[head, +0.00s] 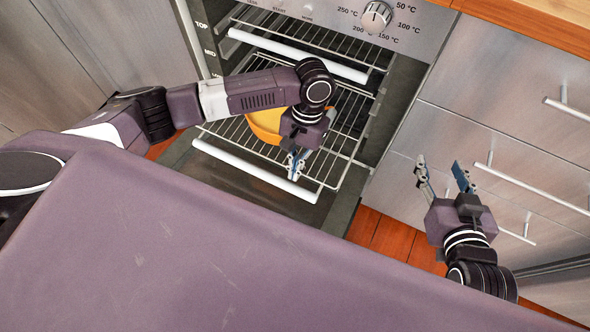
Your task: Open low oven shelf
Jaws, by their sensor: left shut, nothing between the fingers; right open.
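The low oven shelf (340,150) is a wire rack with a white front bar (254,171); it sticks out further toward me than the upper shelf. A yellow-orange dish (264,124) sits on it, partly hidden by my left arm. My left gripper (294,176) points down over the front right part of the low shelf, close to its white bar. It is shut and empty; I cannot tell whether it touches the bar. My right gripper (443,168) is open and empty, in front of the drawers right of the oven.
The upper shelf (298,55) has its own white bar, under the control panel with a knob (376,17). Steel drawers (505,120) with bar handles stand on the right. Wooden floor (378,235) shows between the oven and my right arm.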

